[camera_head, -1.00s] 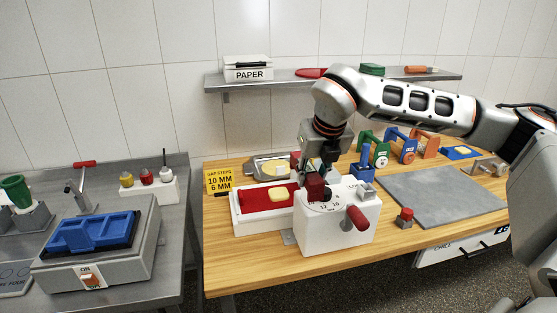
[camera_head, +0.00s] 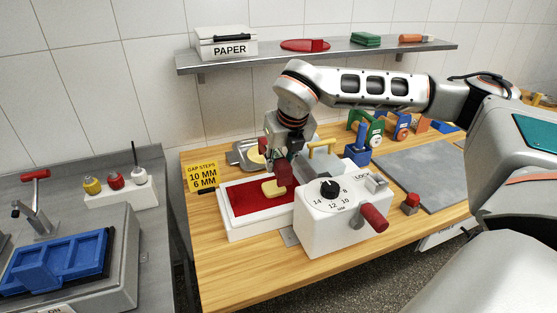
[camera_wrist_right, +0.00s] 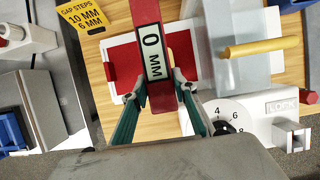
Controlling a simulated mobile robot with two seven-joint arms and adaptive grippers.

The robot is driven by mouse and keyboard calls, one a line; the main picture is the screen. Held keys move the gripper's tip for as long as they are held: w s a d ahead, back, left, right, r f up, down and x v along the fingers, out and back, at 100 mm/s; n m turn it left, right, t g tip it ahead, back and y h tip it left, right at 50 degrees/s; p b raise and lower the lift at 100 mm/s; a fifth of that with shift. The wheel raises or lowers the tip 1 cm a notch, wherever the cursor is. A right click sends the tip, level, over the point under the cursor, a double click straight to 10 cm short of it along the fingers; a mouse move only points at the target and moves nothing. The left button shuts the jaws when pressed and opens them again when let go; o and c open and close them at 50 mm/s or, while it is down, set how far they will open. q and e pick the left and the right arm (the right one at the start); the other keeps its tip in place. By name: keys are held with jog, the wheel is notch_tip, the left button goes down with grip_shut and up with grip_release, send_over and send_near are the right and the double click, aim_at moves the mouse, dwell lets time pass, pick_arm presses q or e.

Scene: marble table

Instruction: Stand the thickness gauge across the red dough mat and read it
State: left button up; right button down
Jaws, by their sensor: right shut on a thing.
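The red thickness gauge (camera_head: 285,173) is held in my right gripper (camera_head: 286,160), above the right part of the red dough mat (camera_head: 248,203). The wrist view shows the gauge (camera_wrist_right: 153,48) between the two fingertips of the right gripper (camera_wrist_right: 160,88), its white label reading 0 MM. The mat lies in a white tray, with a piece of yellow dough (camera_head: 273,189) on it close by the gauge. I cannot tell whether the gauge touches the mat or dough. The wrist view shows red mat (camera_wrist_right: 122,75) beside the gauge. My left gripper is not in view.
A white sheeter box (camera_head: 325,225) with a numbered dial, a red-handled crank (camera_head: 374,217) and a yellow bar (camera_head: 321,150) stands right of the mat. A yellow GAP STEPS sign (camera_head: 202,177) stands at left. A grey slab (camera_head: 420,175) lies clear at right.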

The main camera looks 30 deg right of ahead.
jog(key=shift+w, duration=0.15)
jog(key=shift+b, duration=0.45)
jog(key=shift+f+b, duration=0.25)
jog(key=shift+b, duration=0.05)
notch_tip(320, 180, down, 4)
jog(key=b, duration=0.3)
jog(key=shift+r, duration=0.2)
notch_tip(320, 180, down, 3)
jog(key=shift+r+b, duration=0.15)
jog(key=shift+b, duration=0.9)
jog(key=shift+f+b, duration=0.35)
jog(key=shift+f, duration=0.1)
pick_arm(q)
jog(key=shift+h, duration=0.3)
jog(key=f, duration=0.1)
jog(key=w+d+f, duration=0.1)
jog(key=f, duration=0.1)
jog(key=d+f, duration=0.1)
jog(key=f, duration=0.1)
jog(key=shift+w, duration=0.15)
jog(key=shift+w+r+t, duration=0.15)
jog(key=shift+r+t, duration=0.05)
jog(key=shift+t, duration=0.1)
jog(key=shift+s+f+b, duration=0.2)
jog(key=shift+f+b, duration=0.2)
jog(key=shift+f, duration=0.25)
pick_arm(e)
jog(key=shift+f, duration=0.65)
